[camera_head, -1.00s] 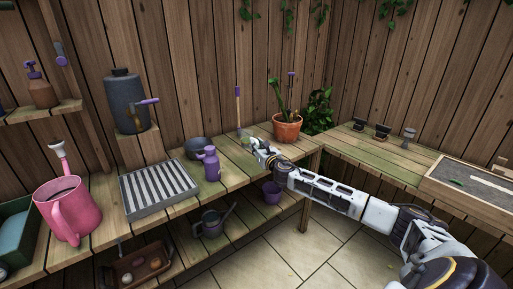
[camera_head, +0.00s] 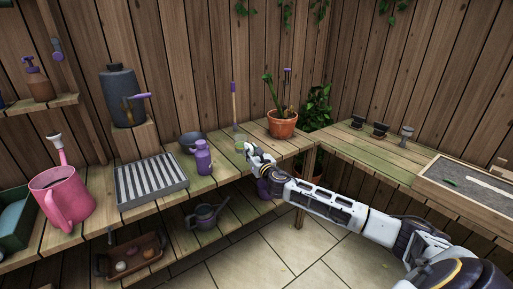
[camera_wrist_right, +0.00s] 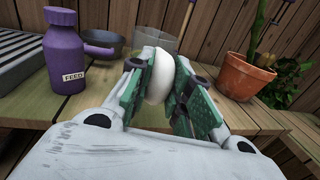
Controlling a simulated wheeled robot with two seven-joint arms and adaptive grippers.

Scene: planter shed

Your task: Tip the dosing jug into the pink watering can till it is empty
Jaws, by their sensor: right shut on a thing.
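The pink watering can (camera_head: 66,200) stands upright on the bench at the left, its pale rose pointing up and its handle toward me. The clear dosing jug (camera_head: 240,143) is on the back bench, and it also shows in the right wrist view (camera_wrist_right: 152,44). My right gripper (camera_head: 251,152) is at the jug's right side. In the wrist view its green pads (camera_wrist_right: 163,84) are shut on a white rounded piece (camera_wrist_right: 160,76), which looks like the jug's handle. I cannot tell whether the jug touches the bench, or its fill level. My left gripper is out of view.
Between jug and can are a purple FEED bottle (camera_head: 203,158), a grey bowl (camera_head: 191,141) and a ribbed tray (camera_head: 151,184). A grey tank (camera_head: 122,97) stands behind. A potted plant (camera_head: 282,124) is right of the gripper. A dark watering can (camera_head: 207,217) is below.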

